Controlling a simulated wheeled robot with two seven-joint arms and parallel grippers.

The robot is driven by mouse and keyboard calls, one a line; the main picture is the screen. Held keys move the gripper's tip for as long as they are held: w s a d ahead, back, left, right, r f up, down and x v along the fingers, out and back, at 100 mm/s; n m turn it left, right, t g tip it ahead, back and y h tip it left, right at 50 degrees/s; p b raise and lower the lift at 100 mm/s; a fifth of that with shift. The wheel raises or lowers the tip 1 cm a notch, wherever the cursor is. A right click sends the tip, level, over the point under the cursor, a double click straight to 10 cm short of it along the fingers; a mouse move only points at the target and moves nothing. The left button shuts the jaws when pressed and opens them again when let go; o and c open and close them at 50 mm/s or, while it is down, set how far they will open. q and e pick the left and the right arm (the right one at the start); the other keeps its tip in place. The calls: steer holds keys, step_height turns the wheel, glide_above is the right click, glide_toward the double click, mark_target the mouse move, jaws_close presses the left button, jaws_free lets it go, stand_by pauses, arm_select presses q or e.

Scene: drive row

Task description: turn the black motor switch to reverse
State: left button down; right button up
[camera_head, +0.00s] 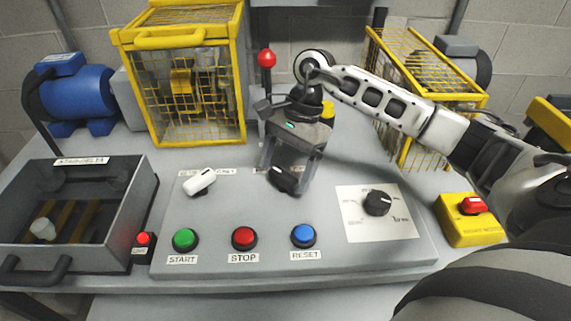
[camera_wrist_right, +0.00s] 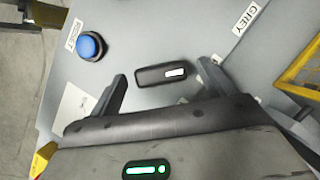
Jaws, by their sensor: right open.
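The black motor switch (camera_head: 284,180) is a short dark handle with a white mark, on the sloped grey panel (camera_head: 340,258). It also shows whole in the right wrist view (camera_wrist_right: 160,76). My right gripper (camera_head: 285,170) is open above the panel, pointing down, with a finger on either side of the switch. In the right wrist view my right gripper (camera_wrist_right: 163,70) has gaps between both fingers and the handle. The panel labels beside the switch are partly hidden by the gripper in the head view. My left gripper is not in view.
A white switch (camera_head: 200,181) sits left of the black one. Green (camera_head: 185,238), red (camera_head: 244,237) and blue (camera_head: 303,235) buttons line the front; a black dial (camera_head: 378,203) is at right. A red-knobbed lever (camera_head: 267,60) and yellow cage (camera_head: 180,110) stand behind.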

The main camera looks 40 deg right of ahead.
steer(key=shift+f, duration=0.1)
steer(key=c, duration=1)
